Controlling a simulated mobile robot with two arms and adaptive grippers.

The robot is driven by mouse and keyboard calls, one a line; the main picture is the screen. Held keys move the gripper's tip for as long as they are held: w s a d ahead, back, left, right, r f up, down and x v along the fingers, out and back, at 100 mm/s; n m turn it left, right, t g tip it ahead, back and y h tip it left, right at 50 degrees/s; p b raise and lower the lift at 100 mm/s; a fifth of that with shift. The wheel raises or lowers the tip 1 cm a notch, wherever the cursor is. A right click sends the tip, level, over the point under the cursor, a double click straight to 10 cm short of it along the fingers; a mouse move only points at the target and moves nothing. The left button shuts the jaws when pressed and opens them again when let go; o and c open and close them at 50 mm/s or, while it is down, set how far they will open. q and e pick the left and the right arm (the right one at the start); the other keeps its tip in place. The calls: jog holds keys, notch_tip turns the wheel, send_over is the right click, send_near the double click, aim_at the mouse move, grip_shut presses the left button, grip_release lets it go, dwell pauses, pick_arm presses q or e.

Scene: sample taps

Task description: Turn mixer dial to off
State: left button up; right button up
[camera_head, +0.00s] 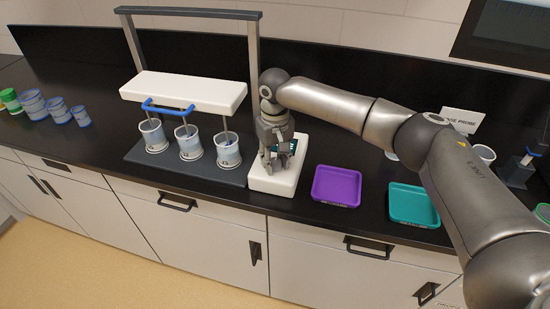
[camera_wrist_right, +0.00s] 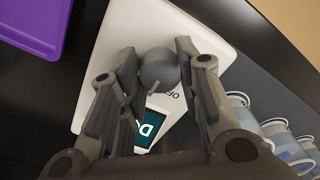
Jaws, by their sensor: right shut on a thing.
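The mixer's white control box (camera_head: 262,180) stands on the black counter, right of the stirring stand. Its grey round dial (camera_wrist_right: 158,70) shows in the right wrist view, with part of the word OFF printed beside it and a teal display (camera_wrist_right: 152,130) below. My right gripper (camera_head: 272,160) comes down over the box from above. In the right wrist view its two fingers (camera_wrist_right: 155,72) stand on either side of the dial, shut on it. In the head view the fingers hide the dial. Where the dial's pointer stands I cannot tell for sure. My left gripper is not in view.
The stirring stand (camera_head: 180,92) with a blue handle and three beakers (camera_head: 190,143) is close on the left. A purple tray (camera_head: 337,186) and a teal tray (camera_head: 413,205) lie to the right. Several blue cups (camera_head: 33,104) stand at far left.

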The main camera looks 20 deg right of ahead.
aim_at(275, 162)
jog(key=shift+r+n+p, duration=0.2)
jog(key=shift+n+p, duration=0.7)
jog(key=shift+p, duration=0.2)
jog(key=shift+n+p, duration=1.1)
jog(key=shift+n, duration=0.1)
jog(key=n+p, duration=0.1)
jog(key=n, duration=0.1)
jog(key=shift+f+n, duration=0.1)
jog(key=shift+n, duration=0.2)
jog(key=shift+f+n+p, duration=0.1)
jog(key=shift+n+p, duration=0.55)
jog(key=shift+n, duration=0.75)
jog(key=o, duration=1.1)
jog(key=shift+c, duration=0.2)
notch_tip(275, 162, up, 12)
